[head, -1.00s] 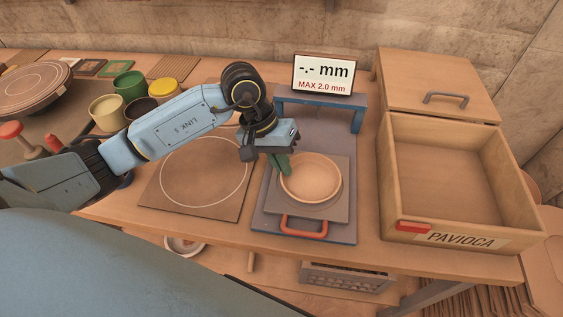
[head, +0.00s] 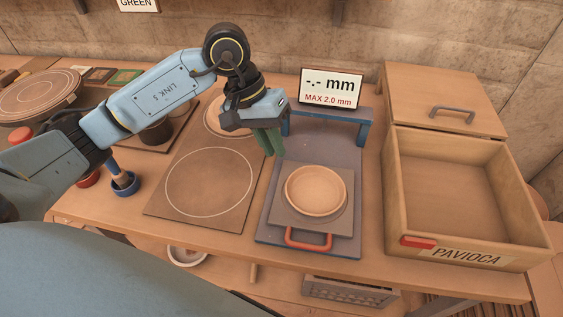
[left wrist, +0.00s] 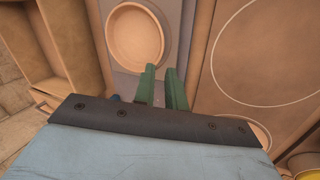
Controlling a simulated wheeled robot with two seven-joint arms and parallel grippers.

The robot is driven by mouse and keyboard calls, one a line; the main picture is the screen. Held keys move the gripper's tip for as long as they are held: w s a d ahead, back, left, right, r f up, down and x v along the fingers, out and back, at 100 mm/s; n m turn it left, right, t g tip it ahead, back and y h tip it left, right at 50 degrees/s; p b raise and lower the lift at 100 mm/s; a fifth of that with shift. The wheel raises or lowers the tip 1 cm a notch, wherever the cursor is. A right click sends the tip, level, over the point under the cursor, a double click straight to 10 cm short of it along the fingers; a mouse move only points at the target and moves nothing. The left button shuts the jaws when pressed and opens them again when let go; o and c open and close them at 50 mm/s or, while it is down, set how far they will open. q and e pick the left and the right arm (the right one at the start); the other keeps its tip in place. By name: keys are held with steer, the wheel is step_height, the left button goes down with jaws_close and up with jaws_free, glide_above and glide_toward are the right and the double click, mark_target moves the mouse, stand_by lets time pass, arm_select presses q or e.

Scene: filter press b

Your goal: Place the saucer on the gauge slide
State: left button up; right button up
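The clay saucer (head: 316,190) lies flat on the square plate of the gauge slide (head: 284,216), which has a red handle (head: 309,238) at its front. My left gripper (head: 270,147) is up and to the left of the saucer, apart from it, with its green fingers pointing down. In the left wrist view the fingers (left wrist: 162,88) stand slightly apart with nothing between them, and the saucer (left wrist: 135,36) is beyond them. The gauge display (head: 331,88) reads "-.- mm" and "MAX 2.0 mm". My right gripper is not in view.
A blue bridge (head: 340,116) spans the gauge's back.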

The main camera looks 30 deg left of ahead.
arm_select(q)
steer(key=shift+v, duration=1.6)
steer(key=shift+c, duration=0.4)
